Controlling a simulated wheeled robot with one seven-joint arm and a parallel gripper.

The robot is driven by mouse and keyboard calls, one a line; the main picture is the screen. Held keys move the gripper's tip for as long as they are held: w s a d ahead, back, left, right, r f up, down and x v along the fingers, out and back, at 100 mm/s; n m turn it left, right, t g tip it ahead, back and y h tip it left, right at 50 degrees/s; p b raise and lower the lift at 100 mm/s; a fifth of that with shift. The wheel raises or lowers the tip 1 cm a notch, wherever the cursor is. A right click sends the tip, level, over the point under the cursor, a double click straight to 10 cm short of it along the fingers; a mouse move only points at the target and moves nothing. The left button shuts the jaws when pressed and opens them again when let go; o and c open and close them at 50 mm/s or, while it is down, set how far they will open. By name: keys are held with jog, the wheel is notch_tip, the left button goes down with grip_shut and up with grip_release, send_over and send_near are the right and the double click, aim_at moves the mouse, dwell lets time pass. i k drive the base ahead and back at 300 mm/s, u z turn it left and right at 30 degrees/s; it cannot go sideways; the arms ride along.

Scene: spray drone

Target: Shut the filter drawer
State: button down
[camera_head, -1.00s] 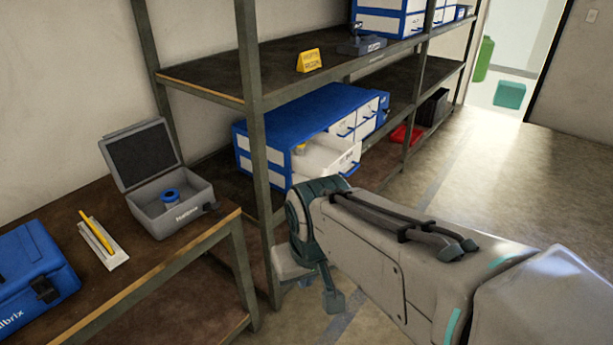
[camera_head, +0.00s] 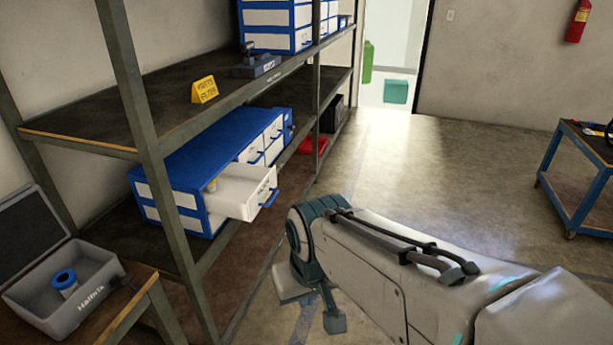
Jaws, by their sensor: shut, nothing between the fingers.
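The filter drawer (camera_head: 247,194) is a white drawer with a blue handle (camera_head: 270,198). It stands pulled out of the blue and white drawer cabinet (camera_head: 163,168) on the lower shelf, and a small yellowish item (camera_head: 212,185) shows inside it. The cabinet's other visible drawers look shut. My gripper (camera_head: 334,322) hangs at the bent end of my arm, to the right of and below the drawer in the picture, apart from it. Its fingers are shut and empty. My arm hides part of the gripper.
A metal shelf post (camera_head: 150,150) stands in front of the cabinet. A grey open case (camera_head: 70,290) sits on a bench at lower left. A yellow sign (camera_head: 204,90) stands on the upper shelf. A blue cart (camera_head: 570,185) is at right. The middle floor (camera_head: 420,165) is clear.

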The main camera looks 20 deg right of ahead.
aim_at(243, 189)
jog(key=z, duration=0.55)
jog(key=i, duration=1.3)
jog(key=u, duration=0.45)
